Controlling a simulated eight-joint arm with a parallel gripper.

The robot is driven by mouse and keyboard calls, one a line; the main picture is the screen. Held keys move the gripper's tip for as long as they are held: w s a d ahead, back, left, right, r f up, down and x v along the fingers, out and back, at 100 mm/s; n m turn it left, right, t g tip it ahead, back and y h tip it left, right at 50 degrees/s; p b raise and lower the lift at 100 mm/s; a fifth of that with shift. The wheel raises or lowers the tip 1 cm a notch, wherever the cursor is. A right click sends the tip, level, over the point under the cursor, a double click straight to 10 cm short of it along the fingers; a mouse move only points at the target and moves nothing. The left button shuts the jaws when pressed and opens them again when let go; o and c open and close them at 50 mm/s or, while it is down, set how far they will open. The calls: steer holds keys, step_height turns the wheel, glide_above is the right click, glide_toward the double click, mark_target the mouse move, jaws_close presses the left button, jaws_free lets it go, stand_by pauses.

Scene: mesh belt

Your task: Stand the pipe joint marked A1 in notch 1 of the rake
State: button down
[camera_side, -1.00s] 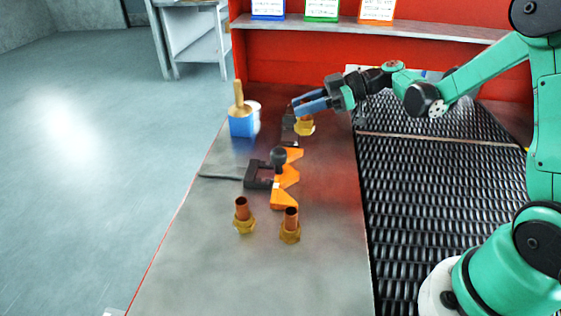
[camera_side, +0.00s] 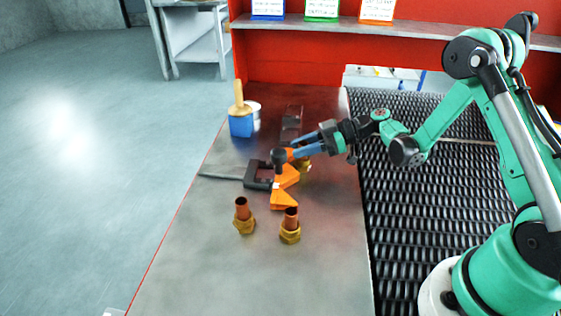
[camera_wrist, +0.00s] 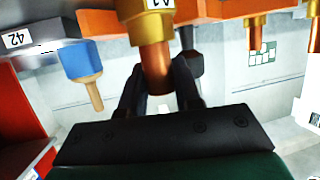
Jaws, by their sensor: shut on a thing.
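The pipe joint marked A1 (camera_wrist: 155,50) has a copper tube and a brass nut with a white label. My gripper (camera_wrist: 158,88) is shut on its copper tube in the wrist view. In the side view my gripper (camera_side: 291,155) is over the far end of the orange rake (camera_side: 284,198). The joint's brass nut (camera_side: 306,165) shows just below the blue fingers, beside the rake. Its tube is mostly hidden there. I cannot tell whether the joint touches the rake or the table, nor which notch is notch 1.
Two other pipe joints (camera_side: 243,216) (camera_side: 290,226) stand at the rake's near side. A black clamp-like piece with a round knob (camera_side: 258,175) adjoins the rake. A blue brush (camera_side: 240,124) stands at the back left. The mesh belt (camera_side: 420,220) lies to the right.

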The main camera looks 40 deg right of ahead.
steer(key=shift+f, duration=0.1)
steer(key=c, duration=0.6)
jaws_free()
steer(key=shift+d, duration=0.15)
steer(key=v, duration=1.2)
steer(key=shift+s+a+r+m+g+h, duration=0.1)
steer(key=shift+s+a+r+m+h, duration=1.05)
steer(key=shift+a+m+h, duration=0.75)
steer(key=shift+s+a+r+m+g+h, duration=0.1)
steer(key=shift+s+a+r+m+h, duration=1)
steer(key=shift+a+m+h, duration=0.85)
steer(key=shift+s+a+r+m+g+h, duration=0.1)
steer(key=shift+s+a+r+m+h, duration=1)
steer(key=shift+a+m+h, duration=0.8)
